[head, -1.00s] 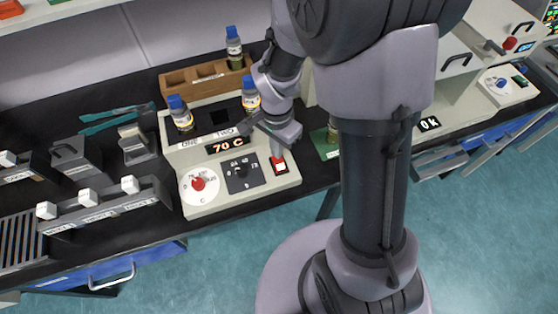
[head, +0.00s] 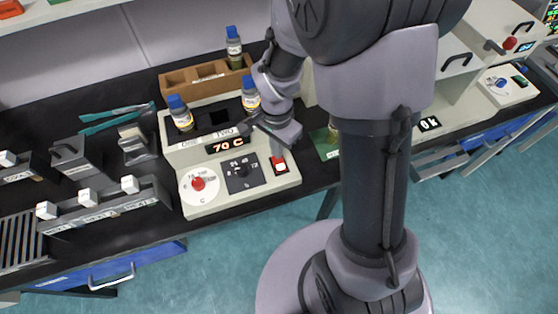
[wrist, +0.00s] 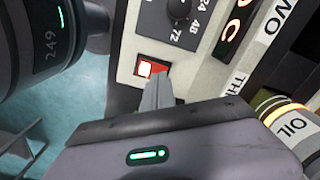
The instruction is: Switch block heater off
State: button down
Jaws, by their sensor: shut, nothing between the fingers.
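The block heater is a cream box (head: 240,193) on the black bench in the head view, with a lit display (head: 228,145) reading 70 C. Its red and white rocker switch (head: 281,168) is at the front right of the panel. In the wrist view the switch (wrist: 146,68) shows a white part at left and a red part at right. My gripper (wrist: 158,80) is shut and empty, its fingertips at the red side of the switch. I cannot tell whether they touch it. In the head view my wrist partly hides the heater's right side.
A red knob (head: 198,184) and a black dial (head: 241,174) sit left of the switch. Blue-capped bottles (head: 180,113) stand in the heater's top, close to my wrist. A wooden rack (head: 190,78) is behind. A row of white-topped holders (head: 105,208) lies left.

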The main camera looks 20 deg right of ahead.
jog(key=shift+f+b, duration=0.8)
jog(key=shift+f, duration=0.15)
jog(key=shift+r, duration=0.1)
notch_tip(320, 180, up, 7)
jog(key=p, duration=0.5)
jog(key=shift+p, duration=0.3)
